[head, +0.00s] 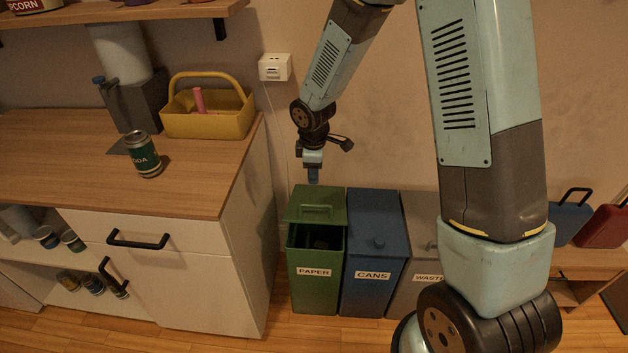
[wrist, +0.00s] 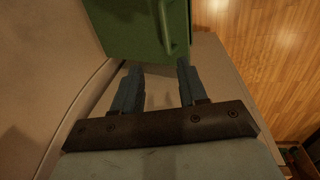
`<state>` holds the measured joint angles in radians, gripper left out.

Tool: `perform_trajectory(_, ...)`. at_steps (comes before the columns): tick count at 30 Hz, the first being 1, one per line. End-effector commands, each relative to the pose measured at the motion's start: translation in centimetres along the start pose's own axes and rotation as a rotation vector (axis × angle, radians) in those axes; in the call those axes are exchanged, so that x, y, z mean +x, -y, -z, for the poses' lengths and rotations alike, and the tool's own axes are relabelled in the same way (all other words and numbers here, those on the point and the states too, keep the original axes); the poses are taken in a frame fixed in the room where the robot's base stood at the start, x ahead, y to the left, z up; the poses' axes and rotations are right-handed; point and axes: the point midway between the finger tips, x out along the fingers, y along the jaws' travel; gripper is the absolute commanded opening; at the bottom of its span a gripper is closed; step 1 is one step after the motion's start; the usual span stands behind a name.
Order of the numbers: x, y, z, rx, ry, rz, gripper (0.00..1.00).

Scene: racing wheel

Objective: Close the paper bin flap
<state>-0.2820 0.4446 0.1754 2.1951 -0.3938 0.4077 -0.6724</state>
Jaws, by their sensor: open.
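The green paper bin (head: 315,288) stands on the floor at the right of the counter, with a "PAPER" label on its front. Its green flap (head: 328,194) with a bar handle is raised, and a dark opening shows below it at the front. My gripper (head: 313,178) is above the rear of the flap, pointing down. In the wrist view my gripper (wrist: 158,82) is open, with nothing between its fingers. The green flap (wrist: 130,35) and its handle lie just beyond the fingertips there. I cannot tell whether a finger touches the flap.
The blue cans bin (head: 370,250) stands close on the right, then a grey waste bin (head: 412,290), partly hidden by my arm. The wall is close behind the bins.

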Motion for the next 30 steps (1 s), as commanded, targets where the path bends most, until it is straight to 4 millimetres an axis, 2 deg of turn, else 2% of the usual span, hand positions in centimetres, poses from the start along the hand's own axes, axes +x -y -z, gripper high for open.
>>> perform_trajectory(6, -1.9, 0.0, 0.0, 0.001, 0.0, 0.0, 0.42)
perform_trajectory(17, -2.3, 0.0, 0.0, 0.0, 0.001, 0.001, 0.42)
perform_trajectory(20, -2.5, 0.0, -0.1, 0.005, 0.001, -0.001, 0.33)
perform_trajectory(23, -3.5, -0.2, -0.7, 0.034, 0.002, -0.012, 0.23)
perform_trajectory(26, -5.5, -0.5, -2.0, 0.094, 0.006, -0.031, 0.14)
perform_trajectory(30, -9.7, -0.5, -4.7, 0.223, 0.008, -0.069, 0.0)
